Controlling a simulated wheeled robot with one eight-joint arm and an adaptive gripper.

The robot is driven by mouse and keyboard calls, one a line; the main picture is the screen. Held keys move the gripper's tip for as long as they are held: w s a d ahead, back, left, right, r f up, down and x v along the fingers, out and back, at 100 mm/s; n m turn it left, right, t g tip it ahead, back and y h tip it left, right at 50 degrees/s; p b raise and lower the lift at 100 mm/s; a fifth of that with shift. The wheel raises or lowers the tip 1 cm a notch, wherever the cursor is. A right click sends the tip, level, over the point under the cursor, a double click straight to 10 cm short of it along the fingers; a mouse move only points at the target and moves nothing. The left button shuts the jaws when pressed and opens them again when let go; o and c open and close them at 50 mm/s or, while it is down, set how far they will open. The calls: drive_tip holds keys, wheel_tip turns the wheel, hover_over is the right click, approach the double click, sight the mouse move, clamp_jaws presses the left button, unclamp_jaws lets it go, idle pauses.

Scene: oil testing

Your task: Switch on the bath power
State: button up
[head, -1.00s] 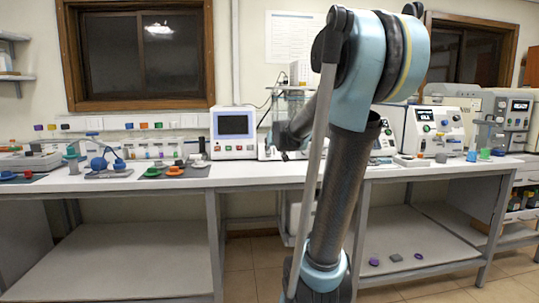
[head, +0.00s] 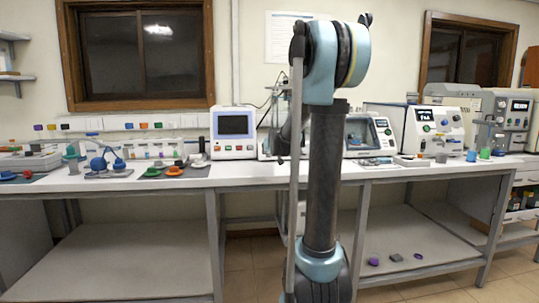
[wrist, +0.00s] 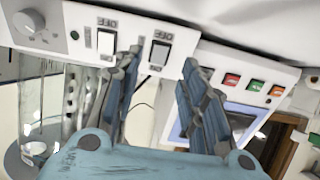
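A white control panel (wrist: 75,45) crosses the upper left of the wrist view, with two rocker switches marked OFF and ON. The left switch (wrist: 107,41) is beside my left finger; the right switch (wrist: 158,52) appears between the fingertips. Which one is the bath power, and their positions, I cannot tell. My gripper (wrist: 162,62) is open and empty, its fingers pointing at the panel; contact is unclear. A clear glass vessel (wrist: 48,105) is at the left below the panel. In the head view my arm largely hides this apparatus (head: 270,148).
A round knob (wrist: 29,22) is on the panel's left end. A neighbouring device (wrist: 225,115) with a screen and coloured buttons is close on the right. In the head view, a white instrument with a screen (head: 233,133) stands left of my arm and another (head: 368,137) right.

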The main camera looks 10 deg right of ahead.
drive_tip(key=shift+x, duration=3.2)
drive_tip(key=shift+c, duration=0.5)
clamp_jaws()
